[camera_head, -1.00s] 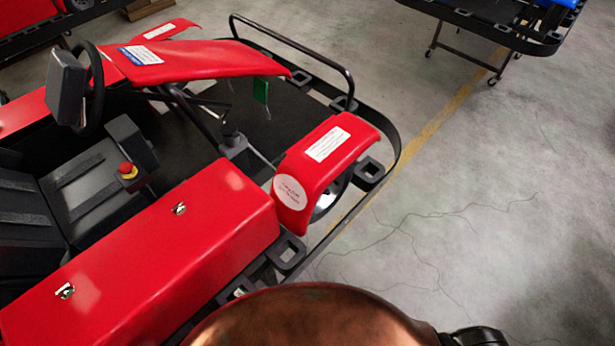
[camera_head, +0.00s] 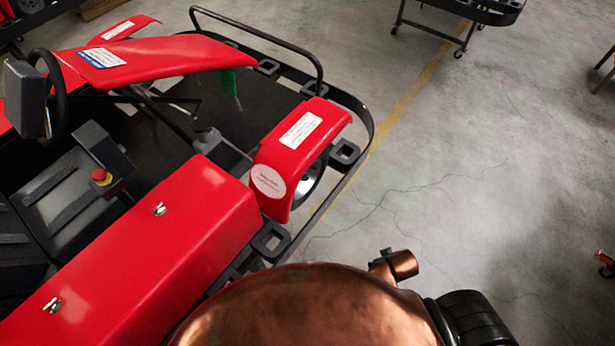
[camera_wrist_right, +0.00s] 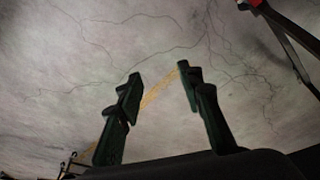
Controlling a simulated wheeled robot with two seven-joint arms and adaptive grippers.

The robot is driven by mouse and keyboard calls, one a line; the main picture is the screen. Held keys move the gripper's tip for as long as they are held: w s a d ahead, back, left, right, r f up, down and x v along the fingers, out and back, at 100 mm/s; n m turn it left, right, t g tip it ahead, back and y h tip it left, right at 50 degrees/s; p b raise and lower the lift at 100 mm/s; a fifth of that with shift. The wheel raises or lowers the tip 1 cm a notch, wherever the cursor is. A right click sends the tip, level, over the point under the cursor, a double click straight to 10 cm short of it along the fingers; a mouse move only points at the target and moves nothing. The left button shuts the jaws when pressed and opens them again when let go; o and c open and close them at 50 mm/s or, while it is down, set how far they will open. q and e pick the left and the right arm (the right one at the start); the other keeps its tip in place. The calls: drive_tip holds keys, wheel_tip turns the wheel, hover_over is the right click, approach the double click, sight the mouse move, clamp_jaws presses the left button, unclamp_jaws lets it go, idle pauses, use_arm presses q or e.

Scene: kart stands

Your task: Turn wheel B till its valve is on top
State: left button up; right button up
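A kart wheel (camera_head: 308,187) shows only in part in the head view, under the red front fender (camera_head: 297,143) of the kart. Its silver rim and dark tyre are mostly hidden by the fender, and I cannot make out a valve. The round white label (camera_head: 268,181) on the fender is too small to read, so I cannot tell if this is wheel B. My right gripper (camera_wrist_right: 160,72) is open and empty in the right wrist view, with its two dark green fingers apart over the floor. My left gripper is out of view.
The kart's black bumper rail (camera_head: 369,128) runs around its front corner, and its red side pod (camera_head: 150,235) lies close to my body. The cracked concrete floor (camera_head: 450,170) to the right is mostly clear. A wheeled stand (camera_head: 440,35) is at the top.

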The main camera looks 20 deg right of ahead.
sight(306, 178)
drive_tip(key=w+d+r+n+t+h, duration=0.1)
drive_tip(key=w+r+t, duration=0.5)
drive_tip(key=w, duration=0.5)
drive_tip(key=w+d+r+t, duration=0.1)
drive_tip(key=w+r+t, duration=0.3)
drive_tip(key=w+r, duration=0.6)
drive_tip(key=w+a+n+y, duration=0.3)
drive_tip(key=a+y, duration=0.1)
drive_tip(key=a, duration=0.3)
drive_tip(key=w+a+n+y, duration=0.3)
drive_tip(key=w+a+y, duration=0.1)
drive_tip(key=a, duration=0.3)
drive_tip(key=w+a+r+n+y, duration=0.1)
drive_tip(key=w+a+n+y, duration=0.2)
drive_tip(key=a, duration=0.4)
drive_tip(key=shift+w+t+y+p, duration=0.35)
drive_tip(key=shift+w+y, duration=0.25)
drive_tip(key=shift+y, duration=0.3)
